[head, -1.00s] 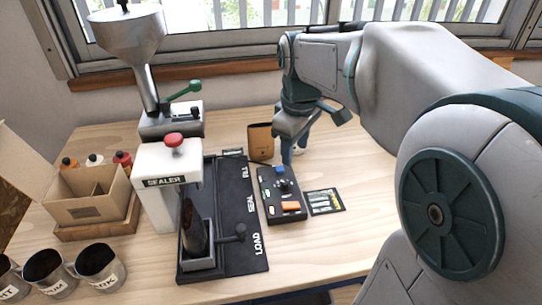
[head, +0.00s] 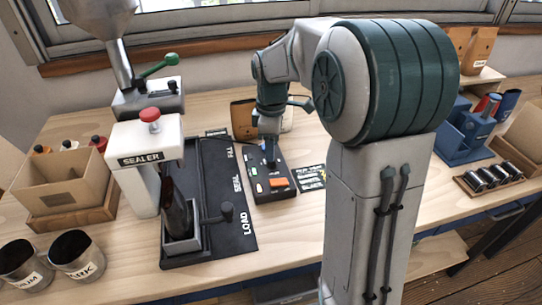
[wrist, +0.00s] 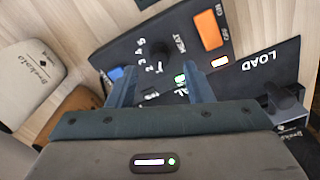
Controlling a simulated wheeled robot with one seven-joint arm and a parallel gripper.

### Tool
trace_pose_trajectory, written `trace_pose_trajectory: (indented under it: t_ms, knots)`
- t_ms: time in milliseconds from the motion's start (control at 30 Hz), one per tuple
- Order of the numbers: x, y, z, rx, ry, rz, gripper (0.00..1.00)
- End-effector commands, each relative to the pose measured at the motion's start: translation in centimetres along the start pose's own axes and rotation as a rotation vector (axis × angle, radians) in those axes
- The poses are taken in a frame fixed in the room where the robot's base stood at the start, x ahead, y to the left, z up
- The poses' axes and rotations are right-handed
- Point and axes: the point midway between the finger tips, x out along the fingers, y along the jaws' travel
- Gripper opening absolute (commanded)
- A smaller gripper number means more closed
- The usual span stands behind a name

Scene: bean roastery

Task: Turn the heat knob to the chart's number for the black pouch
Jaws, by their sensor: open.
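The black control box (head: 258,192) stands right of the sealer track, with an orange button (head: 279,182). In the wrist view the dark heat knob (wrist: 160,54) sits on the box (wrist: 120,45), beside the word HEAT and a ring of white numbers. Its exact setting is too small to read. My gripper (wrist: 161,78) is open, its fingertips low over the panel near the knob, not closed on it. The gripper (head: 271,158) hides the knob in the head view. The chart (head: 312,178) lies right of the box, its text unreadable. A black pouch (head: 176,208) stands in the sealer's holder.
The white sealer (head: 143,145) and its black track (head: 222,190) lie left of the box. A brown pouch (head: 243,117) stands behind; a pale one (wrist: 28,70) shows beside it in the wrist view. Metal cups (head: 77,256) stand at front left. A blue device (head: 468,135) is at right.

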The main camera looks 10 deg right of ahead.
Motion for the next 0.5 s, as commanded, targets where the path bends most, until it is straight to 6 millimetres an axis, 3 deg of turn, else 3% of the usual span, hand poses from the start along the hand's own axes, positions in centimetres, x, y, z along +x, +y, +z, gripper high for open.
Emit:
trace_pose_trajectory:
  t_ms: [200, 500]
  knots:
    - [3.1, 0.0, 0.0, 0.000, 0.000, -0.001, 0.46]
    - [3.9, 0.0, 0.0, 0.001, 0.000, 0.001, 0.46]
